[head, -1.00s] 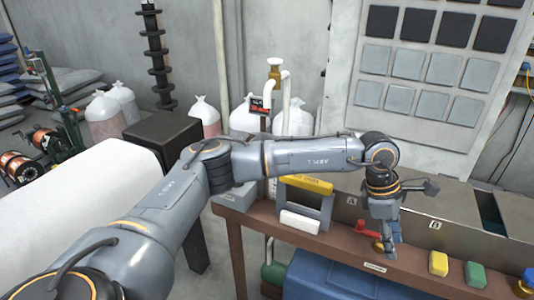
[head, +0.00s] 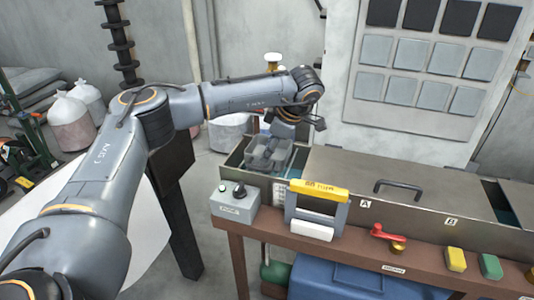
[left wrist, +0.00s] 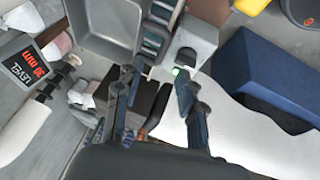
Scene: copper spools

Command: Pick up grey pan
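The grey pan (left wrist: 118,38) is a shallow rectangular tray at the top left of the left wrist view, cut off by the upper edge. In the head view a grey pan (head: 284,155) shows at the left end of the long metal trough, partly covered by my gripper. My left gripper (left wrist: 161,72) has its two dark fingers spread apart, with nothing between them. The pan lies beyond and to the left of the fingertips in the wrist view. In the head view the left gripper (head: 268,150) hangs over that end of the trough. My right gripper is out of view.
A grey control box (head: 236,201) with a green button stands close to the trough on the brown bench (head: 340,250). A yellow-topped frame (head: 318,205) stands beside it. The metal lid with a black handle (head: 398,188) covers the trough's middle. A blue bin (head: 350,278) sits below.

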